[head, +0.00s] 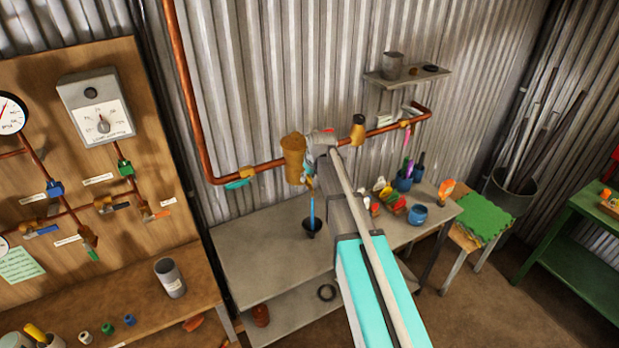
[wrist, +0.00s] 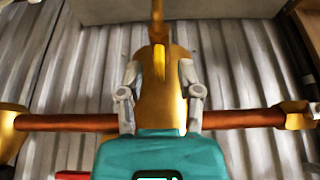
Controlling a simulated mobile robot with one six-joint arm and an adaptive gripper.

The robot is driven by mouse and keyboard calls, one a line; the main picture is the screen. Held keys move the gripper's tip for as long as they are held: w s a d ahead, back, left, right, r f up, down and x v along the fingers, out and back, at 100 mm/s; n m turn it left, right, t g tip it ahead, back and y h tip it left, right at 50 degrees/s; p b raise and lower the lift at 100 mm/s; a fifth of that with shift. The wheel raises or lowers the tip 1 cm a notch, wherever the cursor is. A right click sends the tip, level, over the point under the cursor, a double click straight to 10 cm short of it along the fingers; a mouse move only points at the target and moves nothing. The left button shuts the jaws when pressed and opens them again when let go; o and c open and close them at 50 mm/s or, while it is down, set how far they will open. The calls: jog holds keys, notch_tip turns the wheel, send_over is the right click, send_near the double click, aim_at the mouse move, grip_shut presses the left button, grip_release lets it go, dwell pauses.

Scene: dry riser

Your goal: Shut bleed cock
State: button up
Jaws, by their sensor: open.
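A brass body (head: 293,158) hangs on the copper pipe along the wall. It also fills the middle of the wrist view (wrist: 160,105). A small yellow lever-like piece (wrist: 160,62) lies on its narrowing part, between my fingertips; I take it for the bleed cock's handle. A thin blue streak (head: 311,208) runs from below the brass body down to a dark cup (head: 311,228) on the bench. My gripper (wrist: 159,74) is open, with one finger on each side of the brass body. I cannot tell whether either finger touches. In the head view, my arm partly hides this spot.
The copper pipe (head: 262,168) runs past both sides of the gripper, with a teal-handled valve (head: 237,184) at left and a brass fitting (head: 357,128) at right. The grey bench (head: 262,262) stands below, with pots and tools at its right. A small shelf (head: 408,76) is above.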

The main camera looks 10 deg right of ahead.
grip_shut()
jog(key=shift+m, duration=0.4)
jog(key=m+h, duration=0.1)
jog(key=m, duration=0.2)
jog(key=shift+a+h, duration=0.1)
jog(key=shift+h, duration=0.2)
jog(key=m, duration=0.2)
jog(key=m+h, duration=0.1)
jog(key=m, duration=0.1)
jog(key=shift+m+h, duration=0.3)
jog(key=m, duration=0.2)
jog(key=m+g+h, duration=0.1)
jog(key=m, duration=0.2)
jog(key=shift+w+a+h, duration=0.15)
jog(key=shift+h, duration=0.15)
jog(key=m+g, duration=0.1)
jog(key=m, duration=0.3)
jog(key=shift+m+g+h, duration=0.3)
jog(key=shift+g+h, duration=0.1)
